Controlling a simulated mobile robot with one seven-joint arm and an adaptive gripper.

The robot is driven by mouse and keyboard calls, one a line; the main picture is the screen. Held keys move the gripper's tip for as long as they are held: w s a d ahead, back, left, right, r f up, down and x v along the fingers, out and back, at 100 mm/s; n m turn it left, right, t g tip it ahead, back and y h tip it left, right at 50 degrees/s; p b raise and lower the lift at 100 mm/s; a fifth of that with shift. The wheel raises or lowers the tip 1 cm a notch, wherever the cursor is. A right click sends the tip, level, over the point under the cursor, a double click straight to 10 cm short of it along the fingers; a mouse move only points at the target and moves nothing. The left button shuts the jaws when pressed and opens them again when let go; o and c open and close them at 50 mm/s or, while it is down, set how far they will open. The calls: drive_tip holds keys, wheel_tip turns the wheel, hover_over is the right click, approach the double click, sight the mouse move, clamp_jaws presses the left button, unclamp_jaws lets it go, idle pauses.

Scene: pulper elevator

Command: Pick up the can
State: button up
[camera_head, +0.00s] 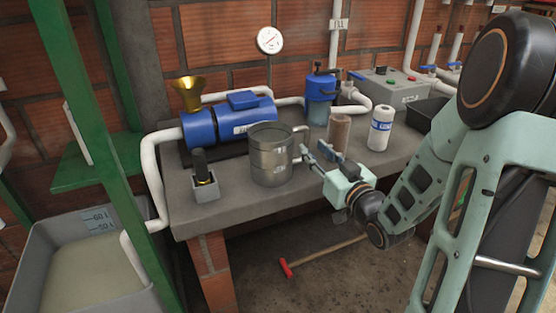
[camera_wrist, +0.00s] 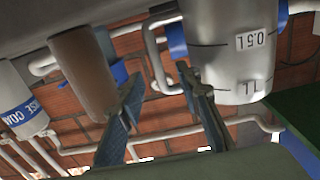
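The can is a grey metal measuring vessel (camera_head: 272,160) with a side handle. It stands upright on the grey bench (camera_head: 240,203). In the wrist view, which is upside down, the can (camera_wrist: 233,50) shows 0.5L and 1L marks at the upper right, with its handle (camera_wrist: 152,55) on its left. My gripper (camera_head: 317,150) is at the right of the can, on the handle side. In the wrist view my gripper (camera_wrist: 160,84) is open, and the handle lies in the gap between its fingertips. I cannot tell whether either finger touches it.
A brown cylinder (camera_head: 339,133) stands close to the right of my gripper, with a white labelled bottle (camera_head: 380,130) beyond. A blue pump (camera_head: 230,122) is behind the can. A black-topped item in a grey holder (camera_head: 205,180) stands left of the can.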

sight(307, 142)
drive_tip(key=b+x, duration=0.1)
drive_tip(key=x, duration=0.4)
drive_tip(key=shift+w+f, duration=0.15)
drive_tip(key=shift+w, duration=0.2)
clamp_jaws()
idle(0.4)
